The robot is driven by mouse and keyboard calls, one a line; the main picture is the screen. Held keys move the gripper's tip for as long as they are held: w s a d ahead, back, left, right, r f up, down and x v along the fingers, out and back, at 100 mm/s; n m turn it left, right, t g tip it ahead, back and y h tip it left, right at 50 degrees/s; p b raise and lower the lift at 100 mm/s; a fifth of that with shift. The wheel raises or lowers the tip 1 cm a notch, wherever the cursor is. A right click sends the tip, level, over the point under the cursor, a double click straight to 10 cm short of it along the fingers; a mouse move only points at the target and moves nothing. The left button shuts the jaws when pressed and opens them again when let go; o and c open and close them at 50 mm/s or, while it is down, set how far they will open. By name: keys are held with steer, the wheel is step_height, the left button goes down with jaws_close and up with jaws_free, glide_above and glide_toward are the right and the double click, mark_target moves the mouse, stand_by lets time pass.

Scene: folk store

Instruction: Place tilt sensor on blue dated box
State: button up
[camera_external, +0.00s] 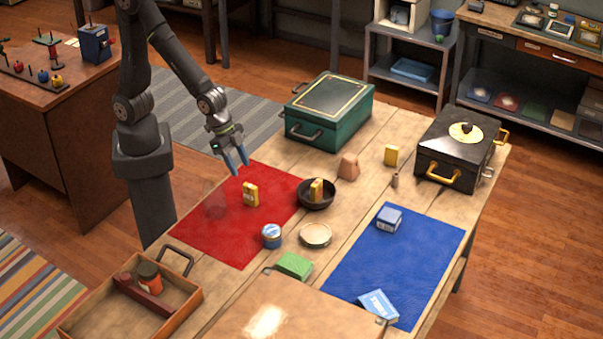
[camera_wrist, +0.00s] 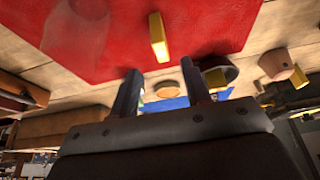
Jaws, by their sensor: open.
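No thing is clearly marked as the tilt sensor; I cannot tell which it is. A small yellow block (camera_external: 250,194) stands on the red cloth and shows in the wrist view (camera_wrist: 158,38). Another yellow block (camera_external: 317,189) is in a dark bowl (camera_external: 318,204); a third (camera_external: 391,155) stands near the black chest. Two blue boxes are on the blue mat: one (camera_external: 389,219) at the back and one with a pale label (camera_external: 378,307) at the front. Dates are too small to read. My gripper (camera_external: 236,163) is open and empty above the red cloth, behind the first yellow block.
A green chest (camera_external: 328,110) and a black chest (camera_external: 455,150) stand at the back. A blue tin (camera_external: 271,236), a pale round dish (camera_external: 315,235), a green box (camera_external: 294,265) and a tan block (camera_external: 349,166) stand mid-table. A wooden tray (camera_external: 95,318) is front left. The blue mat's middle (camera_external: 390,262) is clear.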

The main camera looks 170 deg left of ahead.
mark_target(246, 184)
stand_by(0.3)
step_height(246, 184, down, 4)
steer(key=shift+d+r+t+y, duration=0.15)
steer(key=shift+r+t+y, duration=0.1)
steer(key=shift+t+y, duration=0.55)
steer(key=shift+s+d+f+t+y, duration=0.1)
steer(key=shift+d+f+t+y, duration=0.1)
steer(key=shift+f+t+y, duration=0.35)
steer(key=shift+s+d+f+t, duration=0.15)
steer(key=shift+s+t, duration=0.05)
steer(key=shift+t, duration=0.05)
steer(key=shift+s+d+t+y, duration=0.5)
steer(key=shift+t+y, duration=0.1)
steer(key=shift+y, duration=0.15)
steer(key=shift+t+y, duration=0.5)
steer(key=shift+y, duration=0.1)
steer(key=shift+x, duration=2.9)
steer(key=shift+s+a, duration=0.1)
